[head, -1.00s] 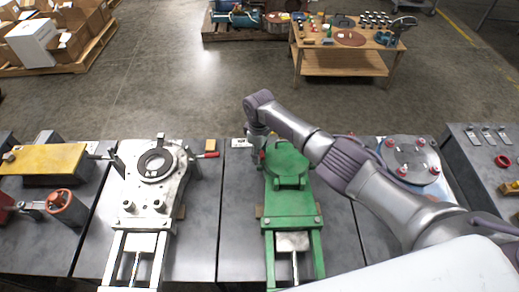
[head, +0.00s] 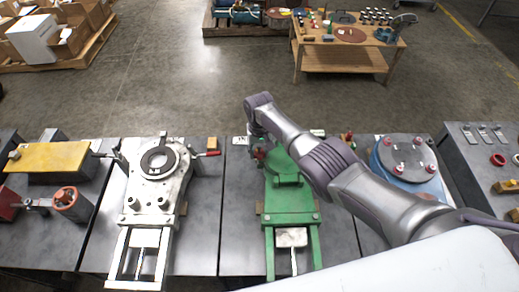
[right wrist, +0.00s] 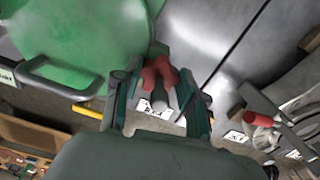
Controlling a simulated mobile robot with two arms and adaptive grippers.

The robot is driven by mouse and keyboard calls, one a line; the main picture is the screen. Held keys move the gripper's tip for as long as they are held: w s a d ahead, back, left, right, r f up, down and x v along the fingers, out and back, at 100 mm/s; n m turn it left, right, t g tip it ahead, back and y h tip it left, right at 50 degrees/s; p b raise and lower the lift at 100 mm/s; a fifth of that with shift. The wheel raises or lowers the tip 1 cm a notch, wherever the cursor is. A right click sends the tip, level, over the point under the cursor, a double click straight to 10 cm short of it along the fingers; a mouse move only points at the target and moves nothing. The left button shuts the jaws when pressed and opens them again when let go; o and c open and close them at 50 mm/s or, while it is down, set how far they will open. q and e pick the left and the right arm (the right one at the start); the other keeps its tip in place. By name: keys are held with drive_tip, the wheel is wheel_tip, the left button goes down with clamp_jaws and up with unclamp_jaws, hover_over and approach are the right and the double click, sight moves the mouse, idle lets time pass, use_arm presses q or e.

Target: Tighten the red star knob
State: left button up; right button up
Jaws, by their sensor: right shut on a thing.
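The red star knob (head: 259,154) is at the far left side of the green fixture (head: 291,221). In the right wrist view the red knob (right wrist: 158,76) shows between the two fingers, near their tips, beside the green round top (right wrist: 80,40). My right gripper (right wrist: 160,88) is shut on the knob. In the head view my right wrist hangs down over the knob and hides part of it and the gripper. My left gripper is not in view.
A grey fixture with a dark ring (head: 158,160) and a red-handled clamp (head: 207,154) stands to the left. A blue-based round plate (head: 406,155) with red-tipped posts stands to the right, beside my arm. Bare bench top (head: 238,215) lies between the two middle fixtures.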

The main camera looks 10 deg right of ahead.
drive_tip(key=m, duration=0.3)
drive_tip(key=shift+w+a+r+m, duration=0.1)
drive_tip(key=shift+r+m, duration=0.05)
drive_tip(key=shift+m, duration=0.25)
drive_tip(key=shift+w+m, duration=0.1)
drive_tip(key=shift+m, duration=1.7)
drive_tip(key=shift+p, duration=0.3)
drive_tip(key=o, duration=1)
drive_tip(key=shift+o, duration=0.8)
wheel_tip(320, 180, up, 12)
drive_tip(key=shift+f, duration=0.1)
